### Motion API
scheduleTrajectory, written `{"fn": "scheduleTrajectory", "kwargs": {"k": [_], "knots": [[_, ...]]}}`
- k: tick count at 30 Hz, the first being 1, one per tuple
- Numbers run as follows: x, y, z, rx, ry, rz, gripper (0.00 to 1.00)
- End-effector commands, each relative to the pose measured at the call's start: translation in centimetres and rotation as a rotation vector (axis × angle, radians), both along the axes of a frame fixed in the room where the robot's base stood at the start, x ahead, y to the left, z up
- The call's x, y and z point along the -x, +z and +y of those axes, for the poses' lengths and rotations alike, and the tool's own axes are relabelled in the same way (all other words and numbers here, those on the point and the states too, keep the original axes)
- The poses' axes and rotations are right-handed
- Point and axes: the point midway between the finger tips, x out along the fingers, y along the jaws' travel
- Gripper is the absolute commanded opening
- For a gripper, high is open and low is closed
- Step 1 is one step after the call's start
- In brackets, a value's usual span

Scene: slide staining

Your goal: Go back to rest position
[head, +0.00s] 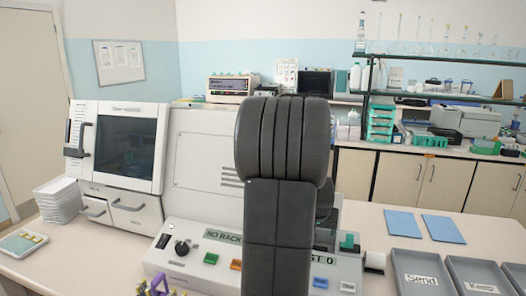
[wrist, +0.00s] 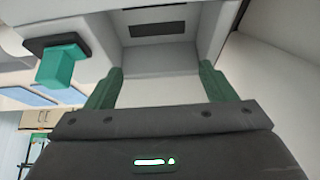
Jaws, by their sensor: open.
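My gripper (wrist: 158,88) shows in the wrist view with its two green fingers spread apart and nothing between them. It points into a white recess (wrist: 165,55) of the machine. In the head view my dark arm stands in front of the white staining machine (head: 200,160) and hides its middle; the gripper itself is hidden there. A green block on a dark base (wrist: 62,65) is left of the fingers in the wrist view, apart from them.
The machine's front panel has a green button (head: 211,258) and an orange button (head: 236,265). Grey trays marked Send (head: 421,258) and Keep (head: 480,265) lie at the right, with blue sheets (head: 402,224) behind. White stacked trays (head: 58,205) and a slide tray (head: 20,243) are at the left.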

Motion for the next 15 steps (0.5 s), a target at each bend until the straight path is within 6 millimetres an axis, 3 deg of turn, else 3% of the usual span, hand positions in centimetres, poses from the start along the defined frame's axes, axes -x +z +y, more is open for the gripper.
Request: {"fn": "scheduleTrajectory", "kwargs": {"k": [6, 15], "knots": [[0.0, -2.9, 0.0, 0.0, 0.001, 0.002, 0.77], [0.0, -4.1, 0.0, 0.001, 0.001, -0.001, 0.77]]}}
